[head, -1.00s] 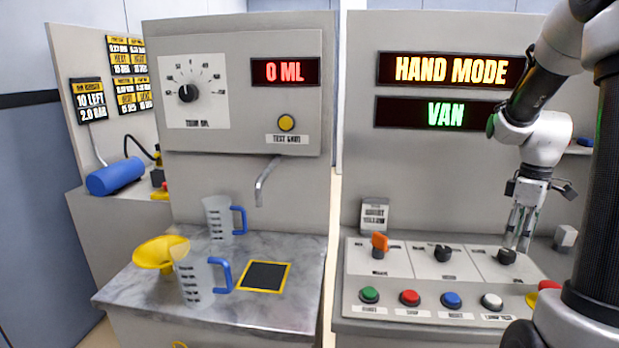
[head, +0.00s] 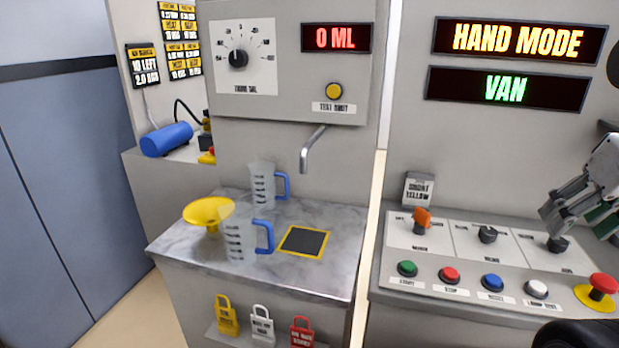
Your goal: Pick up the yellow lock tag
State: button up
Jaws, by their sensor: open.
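The yellow lock tag (head: 227,316) is padlock-shaped with dark lettering. It stands at the left end of a row of tags low on the front of the marble-topped cabinet. A white tag (head: 262,325) is to its right, and a red tag (head: 302,333) is further right. My gripper (head: 548,222) is at the right edge in the head view, over the right console near its rightmost knob. It is open and empty, far to the right of and above the yellow tag.
The marble counter (head: 180,255) holds a yellow funnel (head: 208,212), two clear jugs with blue handles (head: 240,240) and a black pad (head: 303,241). A spout (head: 312,150) hangs above. The right console has knobs, coloured buttons and a red emergency stop (head: 602,285). Floor shows at lower left.

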aim_at(227, 325)
jog(key=k+j+u, duration=0.1)
jog(key=u, duration=0.2)
jog(key=j+u, duration=0.3)
jog(key=l+u, duration=0.2)
jog(key=u, duration=0.15)
jog(key=l+u, duration=0.25)
jog(key=u, duration=0.15)
